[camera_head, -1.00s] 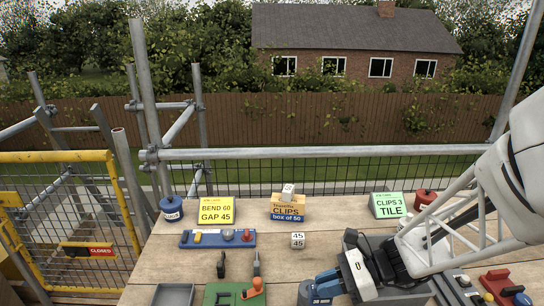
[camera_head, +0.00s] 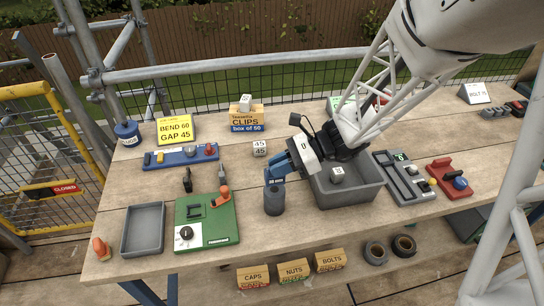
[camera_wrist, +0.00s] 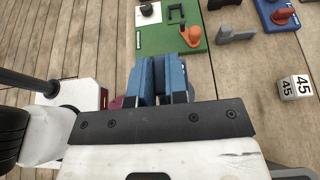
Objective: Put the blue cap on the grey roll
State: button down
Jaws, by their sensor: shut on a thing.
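My gripper (camera_head: 272,178) has blue fingers and is shut, low over the bench at its front middle. In the wrist view the fingers (camera_wrist: 160,80) are close together, with a narrow dark blue piece between them that looks like the blue cap (camera_wrist: 159,74); the fingers hide most of it. A dark grey cylinder, seemingly the grey roll (camera_head: 274,203), stands upright directly below the fingertips. Its top is covered by the fingers, so I cannot tell whether the cap touches it. The roll does not show clearly in the wrist view.
Left of the roll are a green board (camera_head: 222,232) with an orange lever and an empty grey tray (camera_head: 144,210). A grey bin (camera_head: 362,197) holding a pale cube sits close on the right. A blue tin (camera_head: 126,140) stands at the back left.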

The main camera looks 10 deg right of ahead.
jog(key=shift+f, duration=1.6)
jog(key=shift+f, duration=0.1)
jog(key=c, duration=1.1)
grip_release()
jog(key=shift+v, duration=6.05)
